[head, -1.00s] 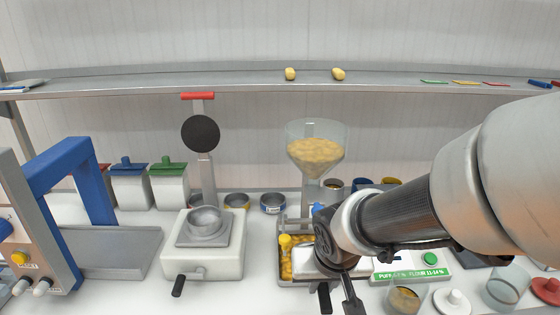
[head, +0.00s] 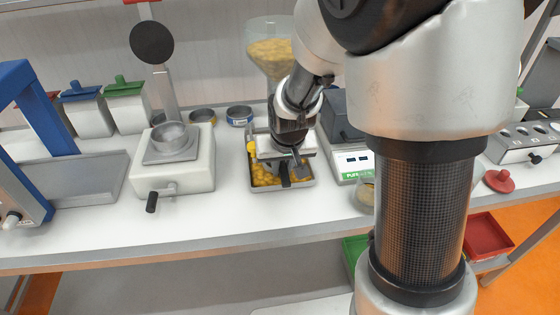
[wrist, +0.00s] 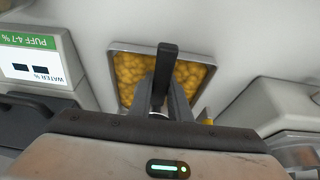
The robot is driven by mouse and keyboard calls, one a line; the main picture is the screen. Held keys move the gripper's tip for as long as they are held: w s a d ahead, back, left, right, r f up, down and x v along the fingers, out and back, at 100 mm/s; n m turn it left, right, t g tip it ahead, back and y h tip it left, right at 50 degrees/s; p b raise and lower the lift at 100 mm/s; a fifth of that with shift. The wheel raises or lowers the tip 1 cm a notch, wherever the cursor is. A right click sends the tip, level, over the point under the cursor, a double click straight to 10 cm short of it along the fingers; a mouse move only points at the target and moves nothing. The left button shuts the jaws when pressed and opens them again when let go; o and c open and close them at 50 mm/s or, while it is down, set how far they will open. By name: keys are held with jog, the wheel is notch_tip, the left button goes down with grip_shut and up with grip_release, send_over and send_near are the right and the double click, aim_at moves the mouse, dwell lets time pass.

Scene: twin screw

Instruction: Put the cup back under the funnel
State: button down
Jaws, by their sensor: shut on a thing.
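The clear funnel (head: 270,62) holds yellow grains and stands behind my gripper in the head view. Below it is a metal tray (head: 314,182) with yellow pieces in it. My gripper (head: 294,168) is low over this tray. In the wrist view, my gripper (wrist: 164,105) is shut on a black handle (wrist: 166,60) that sticks out between the fingers over the tray. What the handle belongs to is mostly hidden by the gripper, so I cannot tell if it is the cup. A small clear cup (head: 366,193) stands to the right, partly hidden by my arm.
A white press (head: 190,180) with a black handle stands left of the tray. A meter (head: 352,166) with a green label is on the right. Lidded canisters (head: 127,103) and small tins (head: 239,114) stand behind. The front strip of the bench is clear.

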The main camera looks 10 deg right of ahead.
jog(key=shift+f, duration=0.15)
jog(key=c, duration=1.6)
grip_release()
jog(key=shift+c, duration=0.2)
